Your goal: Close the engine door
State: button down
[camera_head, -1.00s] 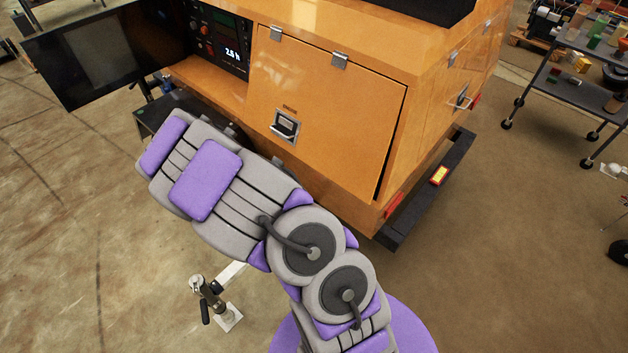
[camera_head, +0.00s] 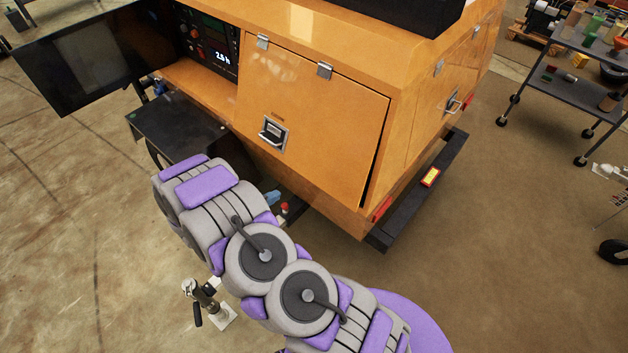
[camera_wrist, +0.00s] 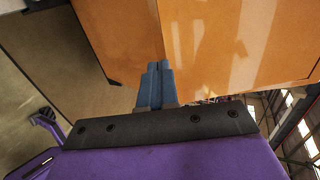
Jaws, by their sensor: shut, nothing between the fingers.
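The engine door (camera_head: 315,115) is an orange panel on the side of the orange light tower body, with hinges along its top edge and a dark latch (camera_head: 273,133) near its lower left. A dark gap shows along its right edge, so it looks almost flush but not tight. My gripper (camera_wrist: 155,68) is shut and empty in the wrist view, its blue-grey fingers in front of orange panels (camera_wrist: 230,45). Whether the fingertips touch the panel I cannot tell. In the head view my arm bends below the door and largely hides the gripper.
An open black door (camera_head: 85,62) stands out at the left beside the control panel (camera_head: 208,45). A dark bumper (camera_head: 415,190) runs along the lower right. A jack stand (camera_head: 203,300) is on the floor. A wheeled cart (camera_head: 585,95) stands at the right.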

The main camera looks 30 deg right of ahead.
aim_at(309, 180)
jog(key=shift+h, duration=0.4)
jog(key=b+x, duration=0.1)
jog(key=x, duration=0.4)
jog(key=b+x, duration=0.1)
jog(key=x, duration=0.5)
jog(key=s+f+x, duration=0.1)
jog(key=x, duration=0.5)
jog(key=shift+w+d+f+b, duration=0.1)
jog(key=shift+b, duration=0.3)
jog(key=shift+a, duration=0.5)
